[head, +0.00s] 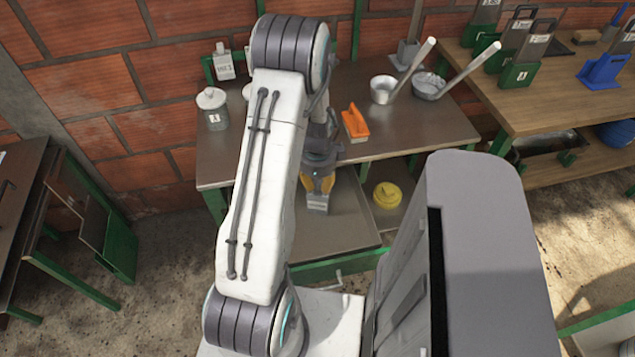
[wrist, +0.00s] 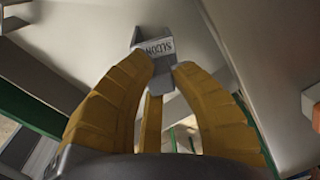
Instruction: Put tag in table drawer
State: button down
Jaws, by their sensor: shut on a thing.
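My gripper (head: 318,190) has yellow fingers and is shut on a small grey tag with a printed label (wrist: 155,52). The tag also shows in the head view (head: 317,203), below the fingertips. The table drawer (head: 345,228) appears pulled out from under the metal table, with a green front and a pale handle (head: 335,281). My gripper and the tag are over the drawer area; I cannot tell their height above its bottom. My arm hides the drawer's left part.
The metal table (head: 400,130) holds an orange brush-like item (head: 354,121), a lidded jar (head: 212,107) and two long-handled pans (head: 383,90). A yellow round item (head: 387,195) lies low, right of the drawer. A wooden table (head: 535,100) stands at right, another green-framed table at left.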

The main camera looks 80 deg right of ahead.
jog(key=shift+f, duration=0.2)
jog(key=c, duration=1.2)
grip_release()
jog(key=shift+r, duration=0.1)
jog(key=shift+o, duration=0.2)
